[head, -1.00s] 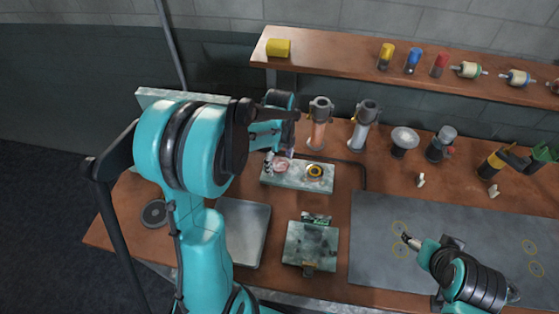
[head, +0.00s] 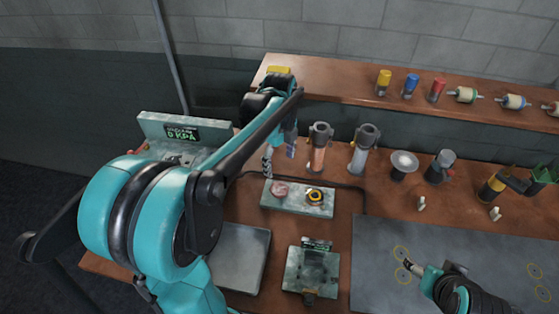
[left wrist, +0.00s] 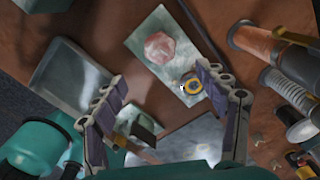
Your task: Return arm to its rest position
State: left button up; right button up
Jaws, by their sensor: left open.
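My left arm (head: 150,215) rises from the bottom left and reaches over the bench in the head view. My left gripper (head: 280,157) hangs above and behind a pale board, with its fingers apart. In the left wrist view the two fingers (left wrist: 162,82) are spread wide with nothing between them. The board (head: 268,198) bears a pink lump (head: 280,189) and a yellow-and-black round item (head: 315,196). My right arm (head: 455,291) is low at the bottom right, over a dark mat; whether its gripper is open cannot be told.
A gauge panel reading 0 KPA (head: 183,134) stands at the back left. Two upright cylinders (head: 319,150) (head: 364,151) stand right of the left gripper. A shelf (head: 340,86) runs behind. A grey plate (head: 240,255) and a small stand (head: 312,272) lie in front. The mat (head: 375,245) is mostly clear.

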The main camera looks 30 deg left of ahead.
dwell(0.5)
pick_arm(q)
jog(key=s+d+n+t, duration=0.3)
jog(key=s+n, duration=0.4)
jog(key=n, duration=0.3)
jog(key=s+d+n+t, duration=0.4)
jog(key=s+d+n, duration=0.1)
jog(key=n, duration=0.5)
jog(key=shift+s+d+f+n, duration=0.2)
jog(key=shift+s+d+n, duration=0.1)
jog(key=shift+s, duration=0.55)
